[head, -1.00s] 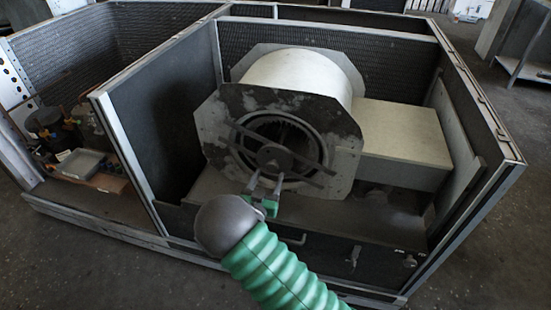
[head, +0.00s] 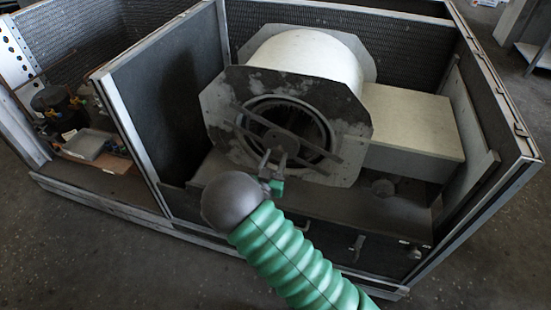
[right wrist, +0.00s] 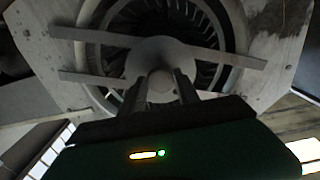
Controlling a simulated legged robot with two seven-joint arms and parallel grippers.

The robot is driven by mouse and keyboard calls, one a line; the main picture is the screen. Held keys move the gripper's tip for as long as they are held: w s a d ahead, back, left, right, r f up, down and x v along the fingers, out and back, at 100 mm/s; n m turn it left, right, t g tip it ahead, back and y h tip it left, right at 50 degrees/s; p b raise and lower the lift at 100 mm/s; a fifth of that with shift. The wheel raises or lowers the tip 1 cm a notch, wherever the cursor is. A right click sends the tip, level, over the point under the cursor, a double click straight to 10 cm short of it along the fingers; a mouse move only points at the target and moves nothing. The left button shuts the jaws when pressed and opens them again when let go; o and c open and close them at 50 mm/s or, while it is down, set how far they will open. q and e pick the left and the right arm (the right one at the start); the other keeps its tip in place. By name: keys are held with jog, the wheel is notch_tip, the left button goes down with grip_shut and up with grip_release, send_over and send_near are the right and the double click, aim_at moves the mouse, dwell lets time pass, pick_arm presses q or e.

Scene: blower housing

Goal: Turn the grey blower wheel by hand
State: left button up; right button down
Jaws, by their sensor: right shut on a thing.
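The grey blower wheel (right wrist: 192,17) shows its vanes inside the round opening of the housing. A round hub (right wrist: 160,52) lies at the centre, in front of the wheel. My right gripper (head: 271,156) is at the lower part of this hub. In the right wrist view its two fingers (right wrist: 160,82) are shut on the small stub at the hub's middle. The stub's contact is partly hidden by the dark fingers. My left gripper is not in view.
The pale drum housing (head: 310,58) has grey end plates (head: 347,140). A beige box (head: 412,124) stands to its right. Dark cabinet walls (head: 165,100) enclose it at the sides. Several small parts and a grey tray (head: 87,144) lie in the left compartment.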

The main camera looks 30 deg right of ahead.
jog(key=shift+f+m+b, duration=0.15)
jog(key=shift+m+b, duration=0.15)
jog(key=shift+m, duration=0.5)
jog(key=m, duration=0.2)
jog(key=shift+m+b, duration=0.3)
jog(key=shift+a, duration=0.1)
jog(key=c, duration=0.9)
grip_release()
